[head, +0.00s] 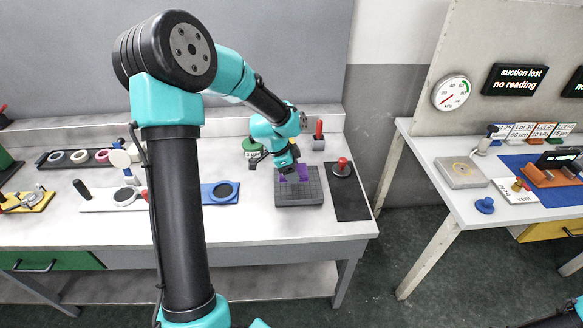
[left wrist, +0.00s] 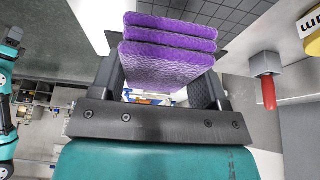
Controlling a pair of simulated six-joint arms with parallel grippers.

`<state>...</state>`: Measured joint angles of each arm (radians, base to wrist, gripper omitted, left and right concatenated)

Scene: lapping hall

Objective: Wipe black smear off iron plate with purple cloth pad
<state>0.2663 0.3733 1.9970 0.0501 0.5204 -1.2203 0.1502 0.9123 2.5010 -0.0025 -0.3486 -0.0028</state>
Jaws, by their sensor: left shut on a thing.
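My left gripper (head: 289,168) is shut on the purple cloth pad (head: 302,173) over the far left part of the iron plate (head: 310,192), a grey gridded block on the left bench. In the left wrist view the purple pad (left wrist: 168,50) shows several layers between the two fingers of the left gripper (left wrist: 160,75). The plate (left wrist: 240,12) shows there at the top, behind the pad. I cannot tell whether the pad touches the plate. No black smear can be made out; the pad and gripper cover part of the plate. My right gripper is not in view.
Right of the plate is a dark mat (head: 350,205) with a red-knobbed item (head: 342,167). A red-handled block (head: 319,135) and a green tin (head: 252,147) stand behind. A blue holder (head: 221,193) sits left. A second bench (head: 455,195) stands right, across a floor gap.

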